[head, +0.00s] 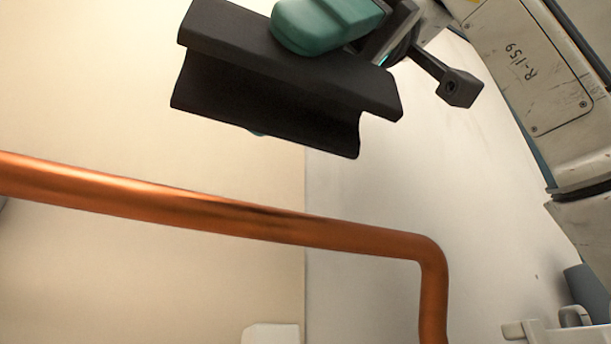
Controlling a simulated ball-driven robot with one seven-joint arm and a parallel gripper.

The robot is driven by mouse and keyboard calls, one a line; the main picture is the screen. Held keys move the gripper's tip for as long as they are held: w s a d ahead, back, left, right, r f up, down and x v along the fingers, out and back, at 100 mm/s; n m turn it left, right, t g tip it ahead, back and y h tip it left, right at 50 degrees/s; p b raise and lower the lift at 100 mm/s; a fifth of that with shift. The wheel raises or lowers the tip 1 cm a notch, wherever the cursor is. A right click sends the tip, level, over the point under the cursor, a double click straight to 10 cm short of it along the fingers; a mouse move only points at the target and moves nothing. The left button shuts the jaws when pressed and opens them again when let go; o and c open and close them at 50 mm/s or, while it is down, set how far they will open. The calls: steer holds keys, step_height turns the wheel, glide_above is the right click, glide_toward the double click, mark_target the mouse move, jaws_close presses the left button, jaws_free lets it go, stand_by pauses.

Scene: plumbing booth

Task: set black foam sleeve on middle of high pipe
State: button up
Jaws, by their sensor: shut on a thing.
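The black foam sleeve (270,85) is at the top of the head view, tilted slightly down to the right. It is a long channel with its open side facing down. My gripper (325,22) is shut on it, with a green fingertip pad against its upper side. The other finger is mostly hidden behind the sleeve. The high pipe (215,212) is copper and runs across the picture below the sleeve, bending downward at the right. In the picture the sleeve is above the pipe with a visible gap between them.
My arm fills the upper right. A white fixture (560,332) with a grey part stands at the lower right. A white box-like thing (270,333) shows at the bottom edge. Plain walls stand behind the pipe. The space between sleeve and pipe looks clear.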

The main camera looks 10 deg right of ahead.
steer(key=shift+w+a+f+p, duration=0.1)
steer(key=shift+w+a+p, duration=0.2)
steer(key=shift+w, duration=0.7)
steer(key=shift+w+a+p, duration=0.2)
steer(key=shift+w+a, duration=0.05)
steer(key=shift+w, duration=0.7)
steer(key=shift+w+a+f+p, duration=0.1)
steer(key=shift+w+a+p, duration=0.2)
steer(key=shift+w, duration=0.7)
